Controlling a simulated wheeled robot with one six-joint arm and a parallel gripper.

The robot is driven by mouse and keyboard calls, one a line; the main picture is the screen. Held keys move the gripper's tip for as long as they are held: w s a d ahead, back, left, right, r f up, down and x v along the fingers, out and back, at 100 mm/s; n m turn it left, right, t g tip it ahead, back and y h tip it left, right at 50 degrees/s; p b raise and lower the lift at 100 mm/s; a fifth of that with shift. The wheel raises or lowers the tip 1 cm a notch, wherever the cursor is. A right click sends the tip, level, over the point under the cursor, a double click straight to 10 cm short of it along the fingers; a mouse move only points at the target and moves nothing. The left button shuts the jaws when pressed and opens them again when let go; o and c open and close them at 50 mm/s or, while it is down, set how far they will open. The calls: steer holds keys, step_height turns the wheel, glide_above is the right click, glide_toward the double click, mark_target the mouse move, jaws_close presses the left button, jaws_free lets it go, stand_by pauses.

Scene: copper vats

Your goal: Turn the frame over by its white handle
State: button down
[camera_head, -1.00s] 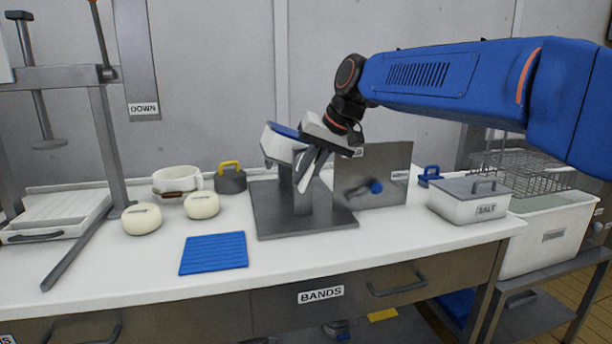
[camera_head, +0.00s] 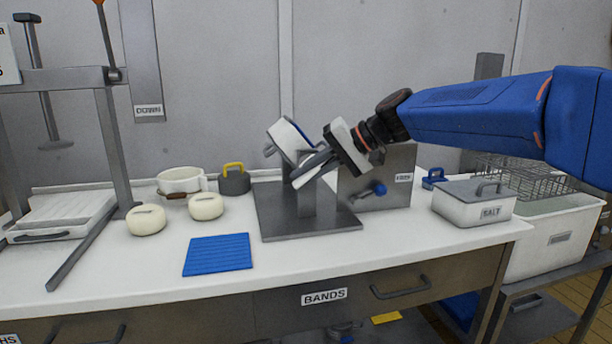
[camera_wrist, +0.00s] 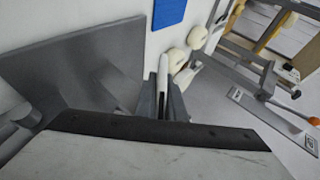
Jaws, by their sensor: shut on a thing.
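The frame (camera_head: 287,141), white with a blue edge and grey parts, sits tilted steeply on a grey stand (camera_head: 307,197) with a flat grey base plate. My gripper (camera_head: 305,172) comes in from the right, slanting down to the left, with its fingers at the frame's right side. In the wrist view my gripper (camera_wrist: 164,104) is shut around a narrow white piece, the white handle (camera_wrist: 162,78). In the head view the fingers hide most of the handle.
A steel box with a blue knob (camera_head: 379,189) stands close behind my gripper. A salt box (camera_head: 473,205) is to the right. A blue mat (camera_head: 217,254) and two cream rounds (camera_head: 206,206) (camera_head: 146,220) lie left of the stand. The front counter edge is clear.

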steer(key=shift+s+a+r+m+y, duration=0.1)
steer(key=shift+m+y, duration=0.05)
steer(key=shift+y, duration=0.4)
steer(key=shift+w+a+r+m+y, duration=0.1)
steer(key=shift+m+y, duration=0.1)
steer(key=shift+y, duration=0.4)
steer(key=shift+s+r+m+y, duration=0.1)
steer(key=shift+m+y, duration=0.05)
steer(key=shift+y, duration=0.4)
steer(key=shift+r+m+y, duration=0.15)
steer(key=shift+m+y, duration=0.2)
steer(key=shift+y, duration=0.6)
steer(key=shift+r+m+y, duration=0.15)
steer(key=shift+m+y, duration=0.2)
steer(key=shift+y, duration=0.6)
steer(key=shift+r+m+t+y, duration=0.2)
steer(key=shift+m+y, duration=0.2)
steer(key=shift+y, duration=0.45)
steer(key=shift+r+m+t+y, duration=0.2)
steer(key=shift+m+y, duration=0.2)
steer(key=shift+y, duration=0.45)
steer(key=shift+r+m+t+y, duration=0.15)
steer(key=shift+m+t+y, duration=0.15)
steer(key=shift+m+y, duration=0.5)
steer(key=shift+d+r+m+t+y, duration=0.15)
steer(key=shift+m+t+y, duration=0.15)
steer(key=shift+t+y, duration=0.25)
steer(key=c, duration=1.8)
jaws_free()
steer(key=shift+c, duration=0.2)
